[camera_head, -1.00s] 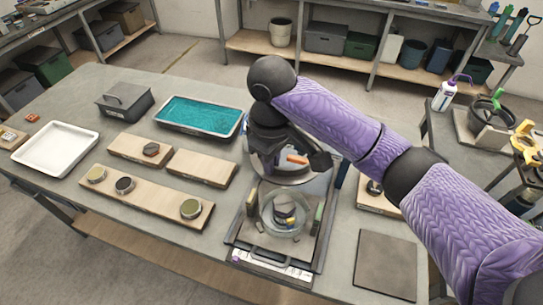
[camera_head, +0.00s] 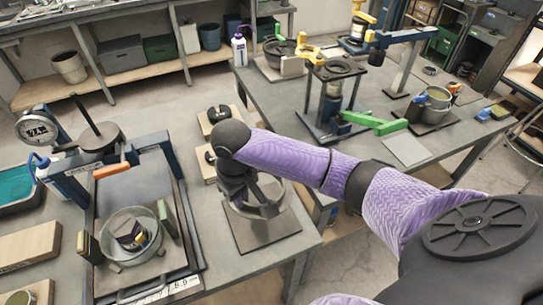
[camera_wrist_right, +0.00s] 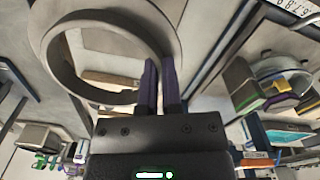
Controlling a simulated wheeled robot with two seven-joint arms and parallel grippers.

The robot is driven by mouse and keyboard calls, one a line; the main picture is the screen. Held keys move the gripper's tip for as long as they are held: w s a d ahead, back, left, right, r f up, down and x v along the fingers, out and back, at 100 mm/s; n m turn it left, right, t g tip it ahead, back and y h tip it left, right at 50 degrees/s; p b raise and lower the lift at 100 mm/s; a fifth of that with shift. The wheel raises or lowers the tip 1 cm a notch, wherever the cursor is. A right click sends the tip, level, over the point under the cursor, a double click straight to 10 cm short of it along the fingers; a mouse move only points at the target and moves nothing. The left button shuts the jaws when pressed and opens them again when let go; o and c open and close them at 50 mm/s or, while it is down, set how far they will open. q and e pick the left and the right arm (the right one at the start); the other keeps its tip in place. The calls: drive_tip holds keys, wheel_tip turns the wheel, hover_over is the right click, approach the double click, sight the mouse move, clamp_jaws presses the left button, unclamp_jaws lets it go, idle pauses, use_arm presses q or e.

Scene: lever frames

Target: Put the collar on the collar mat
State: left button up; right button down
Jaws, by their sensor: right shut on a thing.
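The collar is a grey metal ring (camera_wrist_right: 52,68), seen large in the wrist view. My right gripper (camera_wrist_right: 161,85) is shut on its rim, with the ring reaching out to the left there. In the head view the collar (camera_head: 280,207) hangs below my right gripper (camera_head: 262,200), partly hidden by it. The collar mat is a dark grey square (camera_head: 262,236) near the table's front right corner. The gripper and collar are over its far part; the gap in height is hard to tell. My left gripper is not in view.
A lever press (camera_head: 100,140) with an orange handle stands to the left, with a glass bowl (camera_head: 132,237) on its tray. Wooden blocks (camera_head: 212,120) with dark parts lie behind my gripper. A second table (camera_head: 405,150) with a green-handled device stands to the right.

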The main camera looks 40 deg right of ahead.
sight(245, 228)
wheel_tip(245, 228, down, 10)
drive_tip(key=b, duration=0.3)
drive_tip(key=shift+a+b, duration=0.1)
drive_tip(key=shift+b, duration=0.3)
